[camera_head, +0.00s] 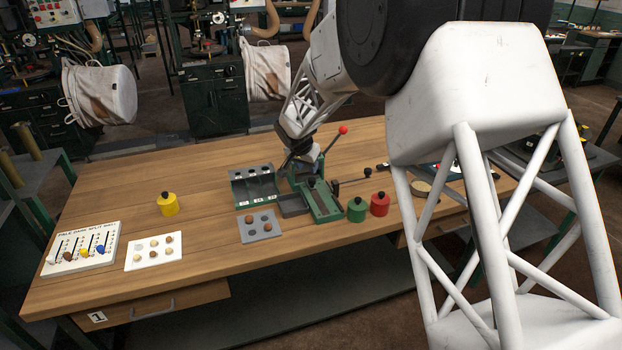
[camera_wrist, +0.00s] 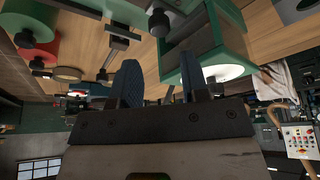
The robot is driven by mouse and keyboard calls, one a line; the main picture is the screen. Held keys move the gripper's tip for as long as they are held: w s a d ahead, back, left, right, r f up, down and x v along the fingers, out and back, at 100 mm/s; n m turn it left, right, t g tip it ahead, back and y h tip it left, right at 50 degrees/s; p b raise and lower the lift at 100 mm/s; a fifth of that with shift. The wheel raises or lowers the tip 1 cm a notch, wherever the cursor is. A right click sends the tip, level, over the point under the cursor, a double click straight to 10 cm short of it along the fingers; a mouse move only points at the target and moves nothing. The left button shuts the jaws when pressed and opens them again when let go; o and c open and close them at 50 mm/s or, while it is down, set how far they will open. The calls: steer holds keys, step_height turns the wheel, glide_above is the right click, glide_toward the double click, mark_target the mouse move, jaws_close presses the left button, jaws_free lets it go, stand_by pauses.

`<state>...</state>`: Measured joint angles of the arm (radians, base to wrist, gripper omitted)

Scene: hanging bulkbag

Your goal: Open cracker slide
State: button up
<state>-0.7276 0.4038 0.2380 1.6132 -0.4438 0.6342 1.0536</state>
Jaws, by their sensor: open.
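The cracker (camera_head: 322,203) is a green device near the middle of the wooden table. A lever with a red ball (camera_head: 343,130) rises behind it. A black knob (camera_head: 335,186) shows at its right side; I cannot tell for sure whether it belongs to the slide. In the wrist view the green frame of the cracker (camera_wrist: 212,38) fills the upper middle, with a dark knob (camera_wrist: 160,22) beside it. My gripper (camera_wrist: 161,80) is open and empty, its two fingers apart just short of the cracker. In the head view my gripper is partly hidden above the cracker's back.
A grey tray with nuts (camera_head: 244,228) and a green bin (camera_head: 234,190) stand left of the cracker. Green (camera_head: 356,211) and red (camera_head: 380,206) canisters stand close on its right. A yellow canister (camera_head: 168,206) stands farther left.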

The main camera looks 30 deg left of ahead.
mark_target(311, 179)
steer(key=shift+f, duration=0.1)
steer(key=shift+x, duration=3.8)
jaws_close()
